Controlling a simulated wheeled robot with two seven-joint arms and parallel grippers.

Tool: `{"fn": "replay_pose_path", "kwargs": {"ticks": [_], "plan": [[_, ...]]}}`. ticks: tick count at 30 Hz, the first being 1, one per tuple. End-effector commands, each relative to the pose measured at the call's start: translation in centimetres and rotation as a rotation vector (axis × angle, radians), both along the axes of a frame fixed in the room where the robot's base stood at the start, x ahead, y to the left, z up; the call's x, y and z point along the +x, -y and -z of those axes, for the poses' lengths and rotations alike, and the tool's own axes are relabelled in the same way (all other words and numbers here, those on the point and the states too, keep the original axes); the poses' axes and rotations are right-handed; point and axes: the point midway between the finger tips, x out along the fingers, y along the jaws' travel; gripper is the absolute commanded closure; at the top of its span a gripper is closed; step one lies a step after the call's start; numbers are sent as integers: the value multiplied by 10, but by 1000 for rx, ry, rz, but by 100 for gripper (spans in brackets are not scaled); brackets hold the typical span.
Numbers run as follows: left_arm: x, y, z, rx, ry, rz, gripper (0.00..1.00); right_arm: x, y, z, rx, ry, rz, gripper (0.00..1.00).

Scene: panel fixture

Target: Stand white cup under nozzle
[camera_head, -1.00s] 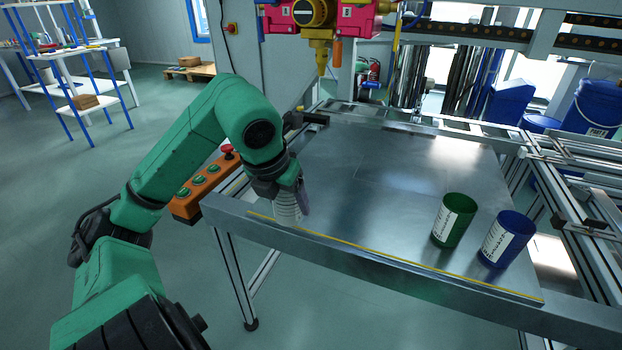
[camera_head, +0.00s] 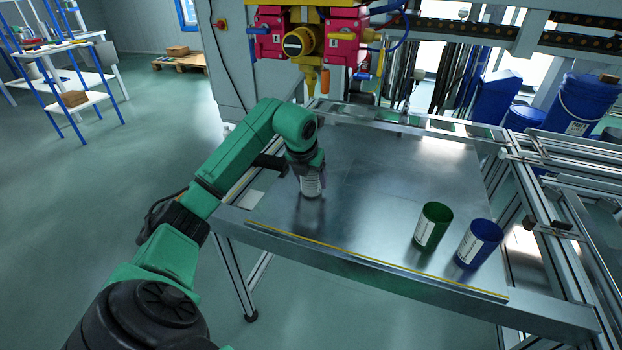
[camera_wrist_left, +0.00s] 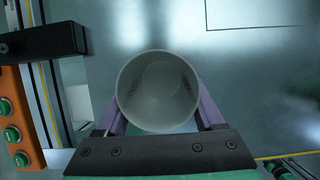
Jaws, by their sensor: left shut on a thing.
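The white cup (camera_head: 311,186) is upright at the left part of the metal table (camera_head: 380,230), with a label on its side. My left gripper (camera_head: 308,172) is shut on it. In the left wrist view the cup (camera_wrist_left: 158,88) shows its open, empty mouth between the two purple fingers (camera_wrist_left: 160,120). I cannot tell whether its base touches the table. The yellow nozzle (camera_head: 312,82) points down from the pink and yellow head (camera_head: 304,42), beyond the cup at the far side of the table. My right gripper is not in view.
A green cup (camera_head: 433,227) and a blue cup (camera_head: 479,244) stand at the right front of the table. An orange button box (camera_wrist_left: 16,120) is at the left in the wrist view. The table's middle is clear.

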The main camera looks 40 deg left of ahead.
Motion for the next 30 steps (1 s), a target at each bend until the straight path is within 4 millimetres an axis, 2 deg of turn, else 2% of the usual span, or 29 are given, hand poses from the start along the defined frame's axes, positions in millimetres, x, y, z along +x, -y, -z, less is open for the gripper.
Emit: {"fn": "replay_pose_path", "kwargs": {"ticks": [1, 10, 11, 12, 13, 23, 26, 30], "plan": [[0, 0, 6, 0, 1, 0, 82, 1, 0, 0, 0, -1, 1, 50], [0, -1, 8, 1, 2, -1, 82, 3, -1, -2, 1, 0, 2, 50], [0, 0, 8, 0, 2, -1, 26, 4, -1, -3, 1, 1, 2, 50], [0, 0, 7, 0, 2, -1, 11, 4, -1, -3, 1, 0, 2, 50], [0, 0, 7, 0, 2, -2, 0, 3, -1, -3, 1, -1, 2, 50], [0, 0, 1, 1, 4, -2, 0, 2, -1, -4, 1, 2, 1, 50], [-6, 0, -13, 3, 5, -3, 0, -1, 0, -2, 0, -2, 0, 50], [-17, 5, -44, 4, 7, -3, 0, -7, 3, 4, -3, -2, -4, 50]]}}
